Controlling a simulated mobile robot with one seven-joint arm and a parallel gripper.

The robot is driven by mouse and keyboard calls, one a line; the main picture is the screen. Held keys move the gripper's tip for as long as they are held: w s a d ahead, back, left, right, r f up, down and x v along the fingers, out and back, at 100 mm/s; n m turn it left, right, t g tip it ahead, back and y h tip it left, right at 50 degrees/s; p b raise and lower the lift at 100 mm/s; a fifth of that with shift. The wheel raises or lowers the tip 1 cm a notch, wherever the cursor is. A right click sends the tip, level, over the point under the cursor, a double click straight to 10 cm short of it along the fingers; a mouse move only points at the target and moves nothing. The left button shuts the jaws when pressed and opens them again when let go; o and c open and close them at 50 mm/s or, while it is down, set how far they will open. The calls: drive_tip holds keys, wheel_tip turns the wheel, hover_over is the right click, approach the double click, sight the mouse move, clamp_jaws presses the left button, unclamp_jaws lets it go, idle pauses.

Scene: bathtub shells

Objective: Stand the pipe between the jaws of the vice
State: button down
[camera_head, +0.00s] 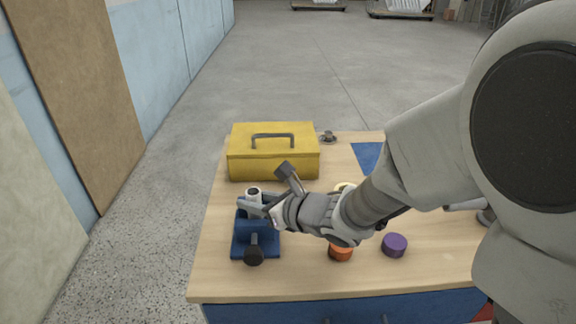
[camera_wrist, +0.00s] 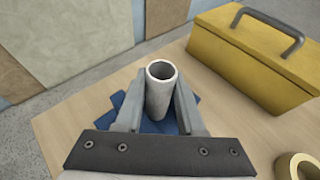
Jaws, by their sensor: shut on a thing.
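The pipe (camera_wrist: 159,98) is a short light-grey tube, upright or nearly so, with its open top end facing up. My gripper (camera_wrist: 158,110) is shut on it, one finger on each side. In the head view the pipe (camera_head: 253,192) shows above the blue vice (camera_head: 242,246), held by my gripper (camera_head: 254,203). The vice has a dark round handle knob at its front. In the wrist view blue parts of the vice (camera_wrist: 118,100) show below and behind the pipe. The pipe's lower end is hidden, so I cannot tell whether it is between the jaws.
A yellow toolbox (camera_head: 273,160) stands just behind the vice, close to my gripper. An orange round piece (camera_head: 341,254) and a purple one (camera_head: 394,245) lie to the right under my arm. A pale ring (camera_wrist: 297,167) lies nearby. The wooden table's (camera_head: 215,285) front left is clear.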

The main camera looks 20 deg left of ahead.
drive_tip(key=shift+f, duration=0.1)
drive_tip(key=c, duration=0.5)
unclamp_jaws()
